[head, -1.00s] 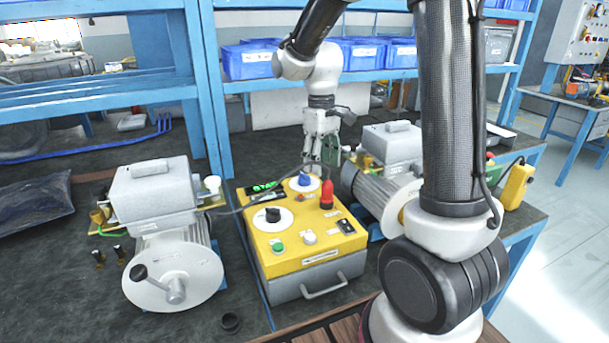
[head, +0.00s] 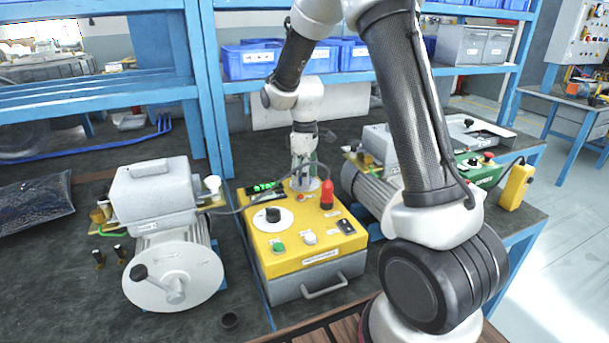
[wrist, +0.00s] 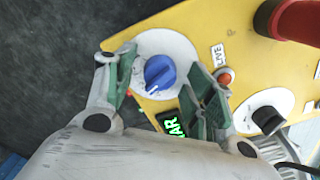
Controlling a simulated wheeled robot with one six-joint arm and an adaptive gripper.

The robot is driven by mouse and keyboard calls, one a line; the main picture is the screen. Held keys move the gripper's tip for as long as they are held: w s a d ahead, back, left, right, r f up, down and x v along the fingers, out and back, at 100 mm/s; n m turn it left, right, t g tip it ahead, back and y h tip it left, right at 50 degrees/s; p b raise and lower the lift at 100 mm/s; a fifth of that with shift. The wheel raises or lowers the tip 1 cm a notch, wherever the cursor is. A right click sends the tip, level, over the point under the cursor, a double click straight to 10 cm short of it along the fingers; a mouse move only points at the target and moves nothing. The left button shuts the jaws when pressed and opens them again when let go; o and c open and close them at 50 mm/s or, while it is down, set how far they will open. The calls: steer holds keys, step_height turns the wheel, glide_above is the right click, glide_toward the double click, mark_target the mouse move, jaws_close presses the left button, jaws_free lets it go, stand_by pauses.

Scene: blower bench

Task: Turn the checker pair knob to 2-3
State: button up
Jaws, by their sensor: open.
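The yellow checker box (head: 304,251) stands on the bench in the head view, with a lit green display (head: 265,187). Its blue knob (wrist: 160,73) sits on a white dial (wrist: 178,47) in the wrist view. My gripper (wrist: 168,88) is open above this dial, its green-padded fingers on either side of the blue knob, apart from it. In the head view my gripper (head: 302,181) hides the blue knob. A black knob (head: 273,214) on a second white dial (head: 285,222) is nearer the front. The dial markings are too small to read.
A red button or lamp (head: 327,193) stands close right of the gripper on the box. A grey motor unit with a white disc (head: 172,277) is at left, another grey motor (head: 366,185) at right. A cable runs from the left unit to the box.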

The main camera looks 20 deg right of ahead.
steer(key=shift+f, duration=0.1)
steer(key=shift+c, duration=0.2)
steer(key=c, duration=1)
steer(key=shift+m, duration=0.4)
steer(key=m, duration=0.3)
steer(key=shift+m, duration=2)
steer(key=o, duration=1)
